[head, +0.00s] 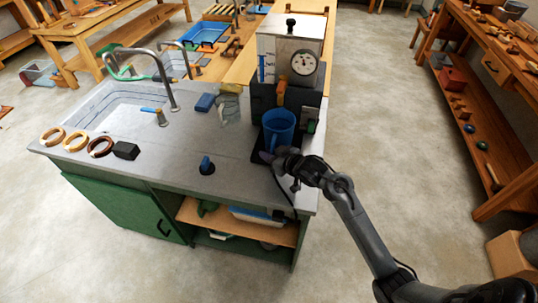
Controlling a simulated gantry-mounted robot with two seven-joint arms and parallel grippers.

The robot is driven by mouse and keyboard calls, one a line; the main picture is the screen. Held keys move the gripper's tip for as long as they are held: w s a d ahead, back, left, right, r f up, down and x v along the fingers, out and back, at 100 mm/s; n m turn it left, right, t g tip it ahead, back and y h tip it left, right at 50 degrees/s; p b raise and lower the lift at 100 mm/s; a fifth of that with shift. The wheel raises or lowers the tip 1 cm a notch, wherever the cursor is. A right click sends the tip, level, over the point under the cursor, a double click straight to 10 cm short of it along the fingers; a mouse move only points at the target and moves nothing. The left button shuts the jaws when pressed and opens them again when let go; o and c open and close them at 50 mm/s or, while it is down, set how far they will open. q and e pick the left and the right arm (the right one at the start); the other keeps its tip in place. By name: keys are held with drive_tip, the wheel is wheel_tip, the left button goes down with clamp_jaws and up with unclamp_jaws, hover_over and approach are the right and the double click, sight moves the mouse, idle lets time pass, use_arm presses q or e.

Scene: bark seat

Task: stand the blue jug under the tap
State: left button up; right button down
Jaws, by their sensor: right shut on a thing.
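The blue jug (279,130) is upright at the front of the water dispenser (289,60), over its black base. The dispenser's orange-brown tap (281,93) is just above the jug's open top, nearly in line with it. My right gripper (268,155) is shut at the near lower side of the jug and holds it. The fingers partly hide the jug's lower edge, so I cannot tell whether the jug rests on the base or hangs just above it. My left gripper is not in view.
On the grey counter (180,170) are several rings (75,141), a black block (126,150), a blue-topped knob (206,165), a blue sponge (205,102) and a clear container (229,109). A sink with a curved faucet (165,75) is at the left. The counter's front middle is mostly free.

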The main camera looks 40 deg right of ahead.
idle(0.3)
drive_tip(key=c, duration=1)
unclamp_jaws()
drive_tip(key=shift+c, duration=0.2)
drive_tip(key=shift+s+r, duration=0.1)
drive_tip(key=shift+r, duration=0.05)
drive_tip(key=a+p+v, duration=0.1)
drive_tip(key=p+v, duration=0.2)
drive_tip(key=v, duration=0.8)
drive_tip(key=s+a+f+g, duration=0.5)
drive_tip(key=s+a, duration=0.2)
drive_tip(key=s, duration=0.4)
drive_tip(key=s+a+f+n+g, duration=0.1)
drive_tip(key=s+a+f+g, duration=0.3)
drive_tip(key=s+a, duration=0.4)
drive_tip(key=s+f, duration=0.1)
drive_tip(key=s, duration=0.2)
drive_tip(key=shift+s+a+g+h, duration=0.25)
drive_tip(key=shift+s+g+h, duration=0.05)
drive_tip(key=shift+s+g, duration=0.1)
drive_tip(key=shift+w, duration=0.1)
